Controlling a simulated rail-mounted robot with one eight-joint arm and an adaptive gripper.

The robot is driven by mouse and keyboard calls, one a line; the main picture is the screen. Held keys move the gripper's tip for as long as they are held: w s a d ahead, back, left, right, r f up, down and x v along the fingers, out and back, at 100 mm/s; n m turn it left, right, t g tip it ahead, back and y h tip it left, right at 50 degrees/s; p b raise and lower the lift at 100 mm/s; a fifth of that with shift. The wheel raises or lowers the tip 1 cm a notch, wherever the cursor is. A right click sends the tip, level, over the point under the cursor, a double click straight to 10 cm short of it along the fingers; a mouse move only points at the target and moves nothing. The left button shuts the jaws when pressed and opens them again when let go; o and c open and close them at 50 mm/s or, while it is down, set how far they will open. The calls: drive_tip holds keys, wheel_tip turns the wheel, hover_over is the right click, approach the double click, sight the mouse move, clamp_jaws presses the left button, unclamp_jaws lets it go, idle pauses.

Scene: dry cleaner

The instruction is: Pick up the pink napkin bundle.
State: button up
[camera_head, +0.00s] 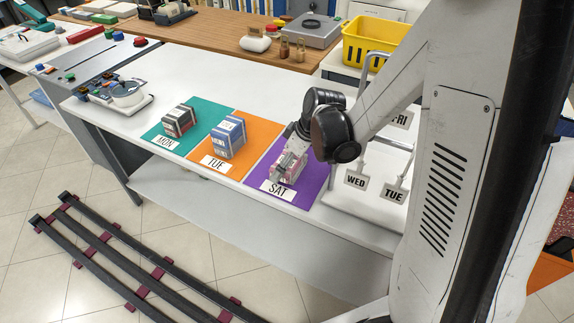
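The pink napkin bundle (292,166) is on the purple mat (316,181) marked SAT, at the right of the row of mats. My gripper (287,171) reaches down over it from the upper right, with its fingers at the bundle. The gripper and wrist hide part of the bundle. The fingers are too small to tell whether they are closed on it or just beside it, or whether the bundle touches the mat.
A red-and-grey bundle (179,121) sits on the teal MON mat (154,133). A blue bundle (228,138) sits on the orange TUE mat (259,127). A rack with hanging WED (355,180) and TUE (394,195) tags stands close to the right. White counter behind the mats is clear.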

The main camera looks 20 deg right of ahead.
drive_tip(key=c, duration=1)
drive_tip(key=shift+r, duration=0.1)
drive_tip(key=shift+c, duration=0.2)
